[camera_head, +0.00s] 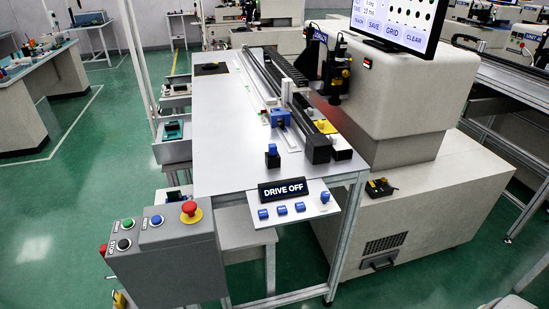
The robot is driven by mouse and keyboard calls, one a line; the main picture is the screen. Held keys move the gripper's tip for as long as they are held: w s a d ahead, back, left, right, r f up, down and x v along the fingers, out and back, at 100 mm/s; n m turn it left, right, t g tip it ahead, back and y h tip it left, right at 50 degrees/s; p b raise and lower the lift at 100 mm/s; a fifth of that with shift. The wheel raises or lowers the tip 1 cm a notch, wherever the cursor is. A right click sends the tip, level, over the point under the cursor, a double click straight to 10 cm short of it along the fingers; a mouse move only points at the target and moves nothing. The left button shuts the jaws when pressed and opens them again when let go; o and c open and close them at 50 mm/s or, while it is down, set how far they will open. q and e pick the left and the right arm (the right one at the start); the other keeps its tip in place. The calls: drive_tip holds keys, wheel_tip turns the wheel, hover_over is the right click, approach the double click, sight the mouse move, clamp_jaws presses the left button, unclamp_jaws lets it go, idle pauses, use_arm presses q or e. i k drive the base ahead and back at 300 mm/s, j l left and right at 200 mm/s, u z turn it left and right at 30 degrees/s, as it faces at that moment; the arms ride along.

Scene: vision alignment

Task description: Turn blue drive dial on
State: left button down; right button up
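A small white panel (302,218) is fixed at the front edge of the grey table. At its right end sits a blue dial (325,197), apart from several blue buttons (281,210) in a row. A black sign (283,189) above the panel reads "DRIVE OFF". The dial is too small to tell which way it points. Neither of my grippers is in view.
A grey control box (165,255) with a red mushroom button (190,211) stands left of the panel. A blue-topped post (272,156) stands on the table (222,120). A large beige machine (400,110) with a monitor (405,22) is at the right. Green floor is open at the left.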

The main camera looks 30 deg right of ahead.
sight(325, 196)
drive_tip(key=z, duration=1.25)
